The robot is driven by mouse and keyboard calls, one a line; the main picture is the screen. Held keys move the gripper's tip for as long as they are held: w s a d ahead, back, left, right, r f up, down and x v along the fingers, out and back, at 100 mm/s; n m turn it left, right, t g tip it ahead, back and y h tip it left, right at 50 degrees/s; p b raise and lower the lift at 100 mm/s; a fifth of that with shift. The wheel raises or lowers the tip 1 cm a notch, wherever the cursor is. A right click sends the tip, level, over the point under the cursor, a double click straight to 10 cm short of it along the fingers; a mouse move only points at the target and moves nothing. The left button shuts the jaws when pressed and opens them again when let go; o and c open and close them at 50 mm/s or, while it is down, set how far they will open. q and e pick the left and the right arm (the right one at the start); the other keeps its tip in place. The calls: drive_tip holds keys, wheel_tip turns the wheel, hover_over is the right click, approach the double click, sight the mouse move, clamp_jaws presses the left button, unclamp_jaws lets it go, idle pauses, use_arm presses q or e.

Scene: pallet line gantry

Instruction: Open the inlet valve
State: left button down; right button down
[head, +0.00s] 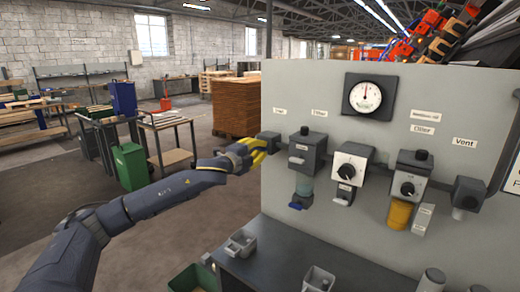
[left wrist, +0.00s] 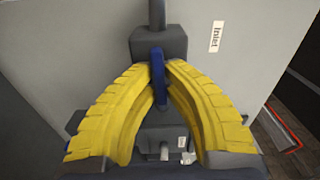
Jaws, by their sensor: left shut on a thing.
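The inlet valve is a dark grey block (head: 269,138) at the left end of the pale panel in the head view. The left wrist view shows its grey body (left wrist: 150,43) and a thin blue handle (left wrist: 158,78). The "Inlet" label (left wrist: 216,37) is beside it. My left gripper (head: 259,145) reaches the valve from the left. Its yellow fingers are shut on the blue handle, one on each side, in the left wrist view. The handle is hidden in the head view by the fingers. My right gripper is not in view.
A filter (head: 307,152), a regulator (head: 349,164), an oiler (head: 408,180) and a vent block (head: 466,194) follow to the right, below a round gauge (head: 368,96). A dark bench (head: 285,268) with small grey bins stands below. Open floor lies left of the panel.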

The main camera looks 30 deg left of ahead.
use_arm(q)
drive_tip(key=shift+m, duration=0.5)
drive_tip(key=c, duration=1.5)
unclamp_jaws()
drive_tip(key=shift+o, duration=0.2)
drive_tip(key=s, duration=1.2)
drive_tip(key=shift+a, duration=0.45)
